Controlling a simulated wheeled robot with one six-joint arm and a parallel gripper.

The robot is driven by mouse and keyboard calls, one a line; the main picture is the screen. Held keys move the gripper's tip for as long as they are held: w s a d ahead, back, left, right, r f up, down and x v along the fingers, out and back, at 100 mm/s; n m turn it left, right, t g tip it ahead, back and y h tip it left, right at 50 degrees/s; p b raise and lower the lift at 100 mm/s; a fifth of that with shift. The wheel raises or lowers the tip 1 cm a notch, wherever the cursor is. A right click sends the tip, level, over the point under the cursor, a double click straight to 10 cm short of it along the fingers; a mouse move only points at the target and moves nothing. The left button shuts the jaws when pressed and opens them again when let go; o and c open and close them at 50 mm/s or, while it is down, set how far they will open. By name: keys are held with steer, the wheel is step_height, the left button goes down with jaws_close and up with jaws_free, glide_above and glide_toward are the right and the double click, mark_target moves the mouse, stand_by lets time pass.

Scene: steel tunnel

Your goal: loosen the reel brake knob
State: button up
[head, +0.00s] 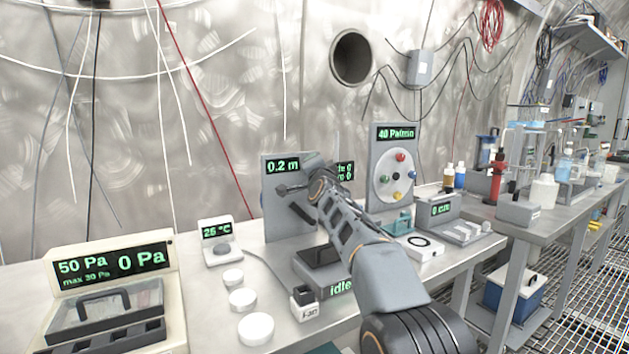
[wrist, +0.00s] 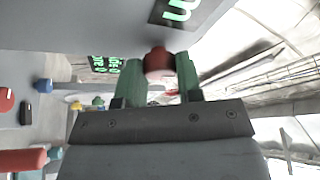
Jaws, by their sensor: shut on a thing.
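A dark red round knob (wrist: 157,61), which I take to be the reel brake knob, sits between the green fingertips of my gripper (wrist: 159,68) in the wrist view. My gripper is shut on it, close against the grey upright panel (head: 274,221) whose display reads 0.2 m. In the head view my gripper (head: 298,190) reaches that panel from the right. The knob cannot be made out there, hidden by my gripper and arm. Part of the panel's display (wrist: 184,10) also shows in the wrist view. The knob's turn angle cannot be told.
A second panel (head: 376,200) with coloured knobs and a 40 Pa/min display stands to the right. A small 25 °C display (head: 217,231) and white discs (head: 243,299) stand to the left.

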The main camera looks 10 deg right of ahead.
steer(key=shift+n+b, duration=0.6)
steer(key=shift+b, duration=0.05)
steer(key=o, duration=0.9)
steer(key=shift+s+f, duration=0.1)
steer(key=s+f+b, duration=0.1)
steer(key=s, duration=0.3)
steer(key=s+f+b, duration=0.1)
steer(key=s, duration=0.4)
steer(key=s+f+b, duration=0.1)
steer(key=s+b, duration=0.1)
steer(key=s, duration=0.2)
steer(key=shift+s+a, duration=0.1)
steer(key=shift+s, duration=0.05)
steer(key=shift+r, duration=0.15)
